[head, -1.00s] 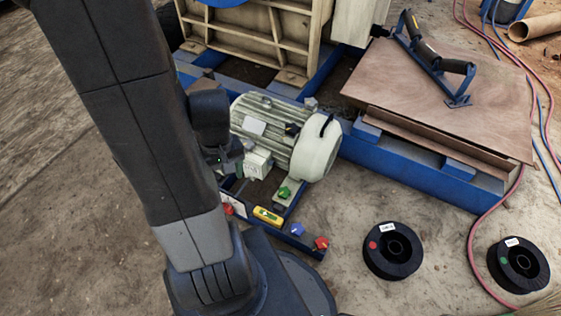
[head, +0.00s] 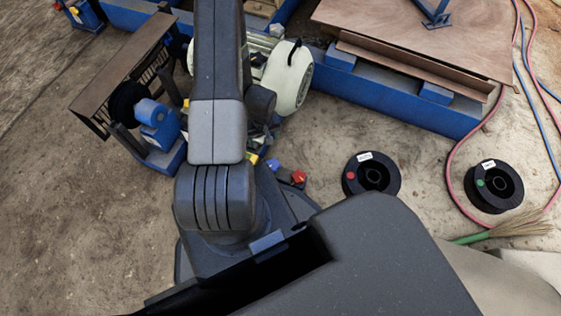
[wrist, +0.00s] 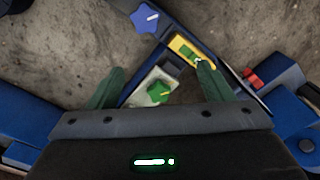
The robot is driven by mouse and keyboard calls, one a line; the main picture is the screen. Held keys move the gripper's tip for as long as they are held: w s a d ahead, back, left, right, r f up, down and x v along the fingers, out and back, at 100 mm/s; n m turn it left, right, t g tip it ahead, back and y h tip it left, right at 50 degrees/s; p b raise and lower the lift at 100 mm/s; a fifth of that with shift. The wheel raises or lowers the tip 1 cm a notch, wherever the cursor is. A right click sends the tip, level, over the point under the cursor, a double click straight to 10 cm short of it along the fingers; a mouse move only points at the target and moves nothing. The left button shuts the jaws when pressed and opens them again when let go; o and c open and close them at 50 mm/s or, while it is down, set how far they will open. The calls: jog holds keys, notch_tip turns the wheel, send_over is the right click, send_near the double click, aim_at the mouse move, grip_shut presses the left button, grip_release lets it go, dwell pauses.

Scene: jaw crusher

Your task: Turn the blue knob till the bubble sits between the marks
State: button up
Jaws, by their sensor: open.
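The blue knob (wrist: 146,18), star-shaped with a white line, is at the top of the wrist view, beyond my fingertips and apart from them. In the head view the blue knob (head: 273,165) shows just right of my arm. The yellow level (wrist: 184,50) lies on the blue frame; my right finger overlaps its end, and I cannot read the bubble against its marks. My gripper (wrist: 162,66) is open, with a green knob (wrist: 158,92) in view between its fingers. In the head view my arm hides the gripper.
A red knob (head: 299,177) is on the frame's right end. The pale motor (head: 288,80) stands behind, partly covered by my arm. A blue machine with a black wheel (head: 127,103) stands left. Two black spools (head: 371,174) lie on the ground at right.

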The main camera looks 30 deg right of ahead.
send_near(272, 162)
notch_tip(272, 162, down, 9)
jog(key=b, duration=0.6)
jog(key=shift+a+r, duration=0.15)
jog(key=shift+r, duration=0.05)
jog(key=c, duration=1)
